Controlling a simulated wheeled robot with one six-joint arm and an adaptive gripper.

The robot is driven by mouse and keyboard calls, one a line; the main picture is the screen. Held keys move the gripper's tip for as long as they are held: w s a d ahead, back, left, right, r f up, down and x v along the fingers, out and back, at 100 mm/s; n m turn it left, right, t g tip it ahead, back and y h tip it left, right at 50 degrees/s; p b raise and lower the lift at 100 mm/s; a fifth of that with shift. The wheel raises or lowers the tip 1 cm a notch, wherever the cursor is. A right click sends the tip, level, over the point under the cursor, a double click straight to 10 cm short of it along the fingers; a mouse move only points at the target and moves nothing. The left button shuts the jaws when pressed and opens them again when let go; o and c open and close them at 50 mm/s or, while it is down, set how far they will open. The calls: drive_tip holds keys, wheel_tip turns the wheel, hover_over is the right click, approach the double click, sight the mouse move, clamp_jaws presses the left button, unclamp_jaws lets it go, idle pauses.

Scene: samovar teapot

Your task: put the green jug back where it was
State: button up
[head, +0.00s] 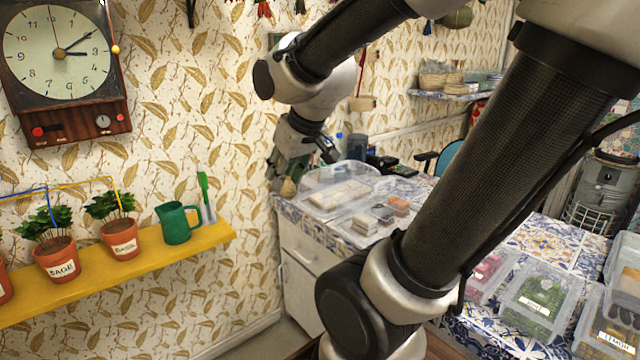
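The green jug (177,223) stands upright on the yellow wall shelf (150,259), near its right end. Its handle faces right, and nothing holds it. My gripper (304,168) is well to the right of the jug and higher in the picture, above the far left corner of the tiled counter. Its fingers look spread apart, and the jug is not between them. A small tan, brush-like thing (288,188) shows just below the left finger; I cannot tell whether they touch.
Potted plants, one labelled sage (58,263), stand left of the jug. A green-handled tool (205,195) stands close on its right. A clock (62,55) hangs above. Clear plastic boxes (535,305) crowd the counter. My arm crosses the right side and hides part of it.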

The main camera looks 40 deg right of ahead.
drive_tip(key=s+r+g, duration=0.1)
drive_tip(key=s+g, duration=0.1)
drive_tip(key=s, duration=0.9)
drive_tip(key=shift+s, duration=0.15)
drive_tip(key=shift+d+r, duration=0.1)
idle(0.4)
